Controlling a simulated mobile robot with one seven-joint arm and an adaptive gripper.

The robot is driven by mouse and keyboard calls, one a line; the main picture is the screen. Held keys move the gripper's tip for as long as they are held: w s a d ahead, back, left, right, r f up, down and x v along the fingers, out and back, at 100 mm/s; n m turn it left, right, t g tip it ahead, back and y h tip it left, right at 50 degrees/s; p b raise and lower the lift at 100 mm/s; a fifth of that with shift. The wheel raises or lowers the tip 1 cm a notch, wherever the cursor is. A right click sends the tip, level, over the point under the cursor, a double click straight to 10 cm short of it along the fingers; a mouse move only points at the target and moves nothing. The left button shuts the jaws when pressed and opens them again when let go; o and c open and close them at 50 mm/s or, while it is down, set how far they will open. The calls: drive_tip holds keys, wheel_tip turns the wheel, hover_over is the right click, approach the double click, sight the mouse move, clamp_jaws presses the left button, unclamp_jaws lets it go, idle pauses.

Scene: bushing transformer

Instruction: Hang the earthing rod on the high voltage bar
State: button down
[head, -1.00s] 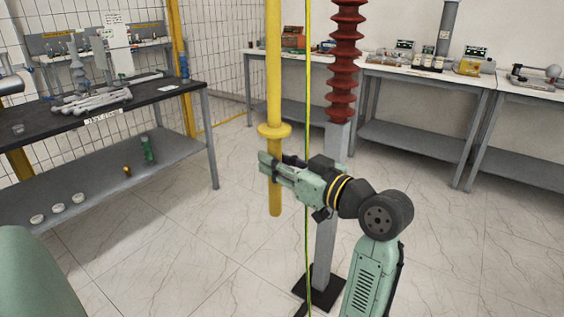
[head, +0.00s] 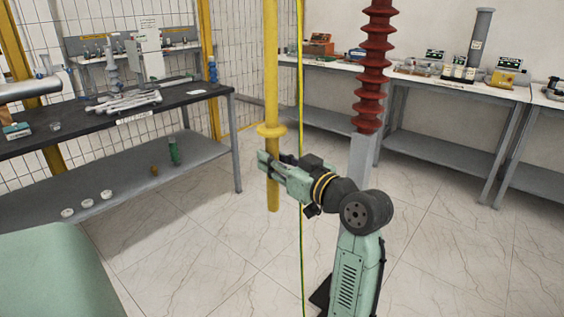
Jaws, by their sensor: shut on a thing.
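The earthing rod (head: 271,75) is a long yellow pole with a round yellow collar. It stands upright in the head view, and its upper end is out of frame. My gripper (head: 268,168) is shut on the rod just below the collar, and the rod's lower end shows beneath the fingers, clear of the floor. A green-yellow cable (head: 300,90) hangs vertically just right of the rod. The high voltage bar is not in view. A red ribbed insulator (head: 375,70) on a grey post (head: 361,158) stands behind and right of my gripper.
A dark workbench (head: 60,135) with tools and a lower shelf is at the left. White-topped tables (head: 420,80) with small devices line the back wall. A yellow post (head: 208,70) stands behind the workbench. Tiled floor (head: 190,250) is free between them.

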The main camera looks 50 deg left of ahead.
drive_tip(key=shift+d+f+b, duration=0.1)
drive_tip(key=shift+f+b, duration=1.35)
drive_tip(key=shift+f, duration=0.65)
drive_tip(key=c, duration=1.3)
unclamp_jaws()
drive_tip(key=shift+f, duration=0.1)
drive_tip(key=d, duration=1.2)
drive_tip(key=shift+s, duration=0.2)
